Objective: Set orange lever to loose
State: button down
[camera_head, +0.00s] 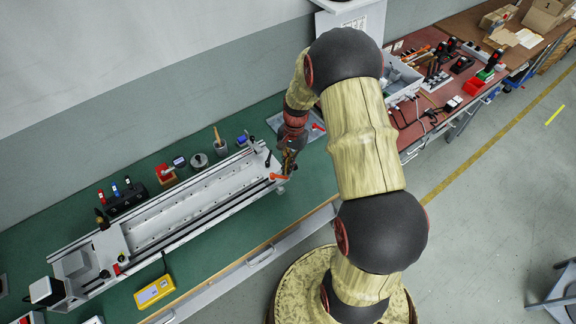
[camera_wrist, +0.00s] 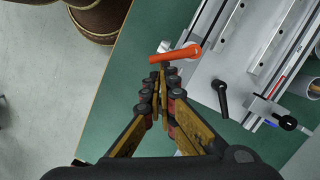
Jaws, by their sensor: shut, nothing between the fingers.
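The orange lever (camera_wrist: 176,54) is on the near right end of the gantry (camera_head: 187,203), at the edge of its grey end plate. It also shows in the head view (camera_head: 278,177). In the wrist view its arm lies roughly across the picture, just beyond my fingertips. My gripper (camera_wrist: 160,78) is shut and empty, its tips close to the lever; I cannot tell whether they touch it. In the head view my gripper (camera_head: 288,168) is beside the lever at the gantry's end, partly dark and small.
A black lever (camera_wrist: 220,97) stands on the same end plate, and another black handle (camera_wrist: 286,122) is at its far side. A yellow device (camera_head: 154,291) is in front.

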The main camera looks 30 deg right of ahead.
jog(key=s+m+p, duration=0.1)
jog(key=m, duration=0.1)
jog(key=s+a+m+t+p, duration=0.1)
jog(key=m, duration=0.1)
jog(key=s+a+m+p, duration=0.1)
jog(key=m, duration=0.1)
jog(key=shift+a+m, duration=0.1)
jog(key=shift+m, duration=0.2)
jog(key=a+m, duration=0.1)
jog(key=m, duration=0.1)
jog(key=a+m+t+p, duration=0.1)
jog(key=m, duration=0.1)
jog(key=s+a+m+p, duration=0.1)
jog(key=m, duration=0.1)
jog(key=shift+a+t, duration=0.1)
jog(key=shift+t, duration=0.3)
jog(key=shift+a+p, duration=0.15)
jog(key=shift+p, duration=0.2)
dwell(0.4)
